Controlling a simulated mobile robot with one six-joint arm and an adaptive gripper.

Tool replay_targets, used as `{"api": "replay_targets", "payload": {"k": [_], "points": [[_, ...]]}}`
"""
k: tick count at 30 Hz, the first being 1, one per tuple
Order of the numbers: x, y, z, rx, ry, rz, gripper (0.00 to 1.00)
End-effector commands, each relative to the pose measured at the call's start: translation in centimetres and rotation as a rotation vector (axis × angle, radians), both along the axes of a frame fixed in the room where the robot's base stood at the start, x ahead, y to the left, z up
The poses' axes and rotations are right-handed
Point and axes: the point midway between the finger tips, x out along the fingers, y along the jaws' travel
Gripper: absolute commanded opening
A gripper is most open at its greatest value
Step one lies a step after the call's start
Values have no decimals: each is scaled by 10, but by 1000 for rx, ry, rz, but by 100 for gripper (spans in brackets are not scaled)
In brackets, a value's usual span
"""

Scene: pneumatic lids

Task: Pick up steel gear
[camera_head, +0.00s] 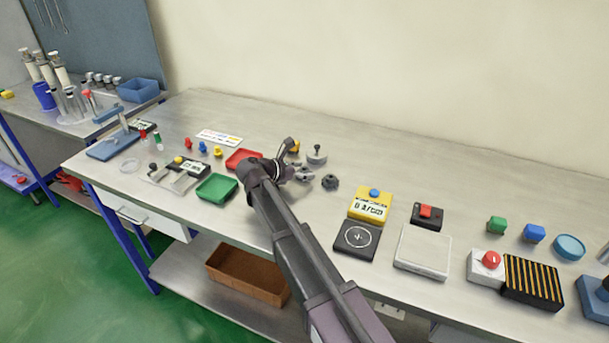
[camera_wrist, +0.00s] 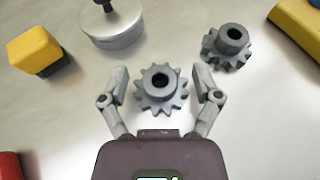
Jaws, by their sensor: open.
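Two grey toothed gears with raised hubs lie flat on the bench in the wrist view. The near gear (camera_wrist: 161,90) is between the two fingers of my gripper (camera_wrist: 160,74), with a small gap showing on each side. My gripper is open and empty; whether its tips are level with this gear or above it, I cannot tell. The other gear (camera_wrist: 228,46) lies just beyond the right finger. In the head view my gripper (camera_head: 303,174) is low over the bench, partly hiding the near gear, and the other gear (camera_head: 330,183) looks dark beside it.
A silver round weight (camera_wrist: 112,23) with a knob and a yellow block (camera_wrist: 38,50) lie beyond my left finger. A yellow object (camera_wrist: 300,24) is at the top right. A red tray (camera_head: 243,158) and a green tray (camera_head: 217,188) stand left of my arm.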

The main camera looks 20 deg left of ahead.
Motion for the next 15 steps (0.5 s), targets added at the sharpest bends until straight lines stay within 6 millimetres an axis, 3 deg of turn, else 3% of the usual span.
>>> {"api": "replay_targets", "payload": {"k": [5, 8, 13, 14, 15], "points": [[0, 0, 0, 0, 0, 0, 81], [0, 0, 0, 0, 0, -1, 58], [0, -1, 0, 0, 0, -1, 7], [0, -1, 0, 0, 0, -1, 0], [0, -1, 0, 0, 0, -1, 0]]}}
